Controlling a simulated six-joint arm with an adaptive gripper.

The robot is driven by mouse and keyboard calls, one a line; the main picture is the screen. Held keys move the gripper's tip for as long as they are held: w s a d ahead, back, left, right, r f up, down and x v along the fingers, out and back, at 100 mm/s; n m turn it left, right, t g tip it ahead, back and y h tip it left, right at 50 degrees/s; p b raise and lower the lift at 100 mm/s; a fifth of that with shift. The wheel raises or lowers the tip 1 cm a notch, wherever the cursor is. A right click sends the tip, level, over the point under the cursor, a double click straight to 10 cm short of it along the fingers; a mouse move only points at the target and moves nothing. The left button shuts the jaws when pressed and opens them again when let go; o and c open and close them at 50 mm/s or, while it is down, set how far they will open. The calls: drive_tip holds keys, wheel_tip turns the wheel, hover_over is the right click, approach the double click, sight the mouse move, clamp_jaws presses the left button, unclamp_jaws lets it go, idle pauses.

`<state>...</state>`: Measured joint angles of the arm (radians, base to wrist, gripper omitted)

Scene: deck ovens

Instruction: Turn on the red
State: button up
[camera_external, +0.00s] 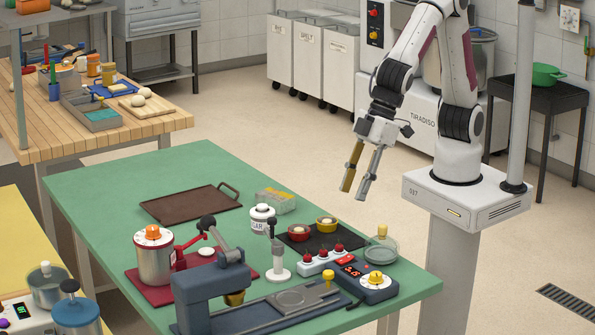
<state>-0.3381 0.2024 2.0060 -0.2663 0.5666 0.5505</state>
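My gripper (354,193) hangs at the end of my arm, above the floor beyond the back right edge of the green table (120,170). Its two fingers are apart, with nothing between them. Several red things show on the table. A silver pot with an orange knob (153,255) stands on a red base at the left, beside a red lever part (190,258). A white strip with red buttons (322,260) lies near the right. A small red pot (298,232) stands on a dark mat behind it. I cannot tell whether any of them is on.
A blue-grey press (212,297) stands at the front. A glass dish (382,248), a white jar (262,218) and a brown tray (190,204) are nearby. The table's back left is clear.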

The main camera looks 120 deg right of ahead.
drive_tip(key=s+d+r, duration=0.8)
drive_tip(key=s, duration=0.3)
drive_tip(key=shift+s+d, duration=0.15)
drive_tip(key=shift+d, duration=0.25)
idle(0.4)
idle(0.6)
drive_tip(key=s+d, duration=0.2)
drive_tip(key=s, duration=0.5)
drive_tip(key=s+d+r+t, duration=0.1)
drive_tip(key=s+d, duration=0.1)
drive_tip(key=s, duration=0.6)
drive_tip(key=shift+s+d+r, duration=0.15)
drive_tip(key=shift+s+d, duration=0.1)
drive_tip(key=shift+s, duration=0.05)
idle(2.9)
